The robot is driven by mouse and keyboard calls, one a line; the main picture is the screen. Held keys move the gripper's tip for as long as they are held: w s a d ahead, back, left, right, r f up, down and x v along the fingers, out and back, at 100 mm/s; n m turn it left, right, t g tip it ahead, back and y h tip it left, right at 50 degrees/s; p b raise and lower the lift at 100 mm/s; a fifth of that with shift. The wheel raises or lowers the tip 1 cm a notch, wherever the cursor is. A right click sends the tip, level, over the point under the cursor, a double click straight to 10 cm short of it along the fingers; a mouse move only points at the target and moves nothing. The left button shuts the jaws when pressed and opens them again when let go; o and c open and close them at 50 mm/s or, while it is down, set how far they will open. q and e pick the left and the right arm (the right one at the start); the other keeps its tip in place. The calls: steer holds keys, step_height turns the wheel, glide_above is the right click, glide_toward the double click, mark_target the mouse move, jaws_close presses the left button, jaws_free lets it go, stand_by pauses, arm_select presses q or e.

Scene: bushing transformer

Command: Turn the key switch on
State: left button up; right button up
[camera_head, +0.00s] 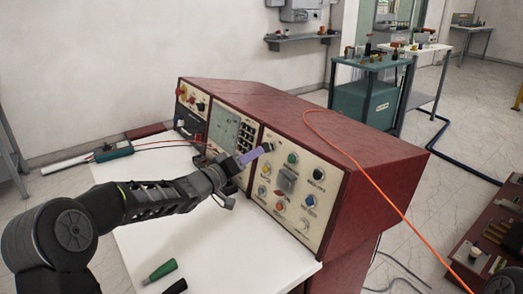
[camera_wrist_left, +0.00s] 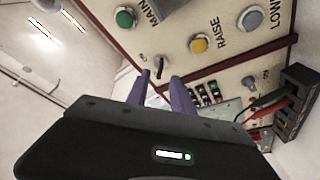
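The control panel (camera_head: 290,185) is the cream face of a dark red console. In the left wrist view, a small metal key-like switch (camera_wrist_left: 160,68) stands out from the panel near the green button (camera_wrist_left: 126,17). My left gripper (camera_head: 262,150) reaches the upper left of this panel section in the head view. In the left wrist view its two purple fingers (camera_wrist_left: 161,82) are apart, pointing at the switch, with a gap between them. The switch shows just beyond that gap; I cannot tell whether the fingers touch it. My right gripper is not in view.
The panel carries other buttons, including a yellow one (camera_wrist_left: 199,44) and a white one (camera_wrist_left: 250,18). A multimeter (camera_head: 113,150) and a green-handled tool (camera_head: 162,270) lie on the white worktop (camera_head: 215,250). An orange cable (camera_head: 365,175) crosses the console top.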

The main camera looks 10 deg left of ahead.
mark_target(266, 148)
arm_select(q)
steer(key=x, duration=0.4)
steer(key=shift+w+d, duration=0.1)
steer(key=shift+w, duration=0.1)
steer(key=shift+c, duration=0.3)
jaws_close()
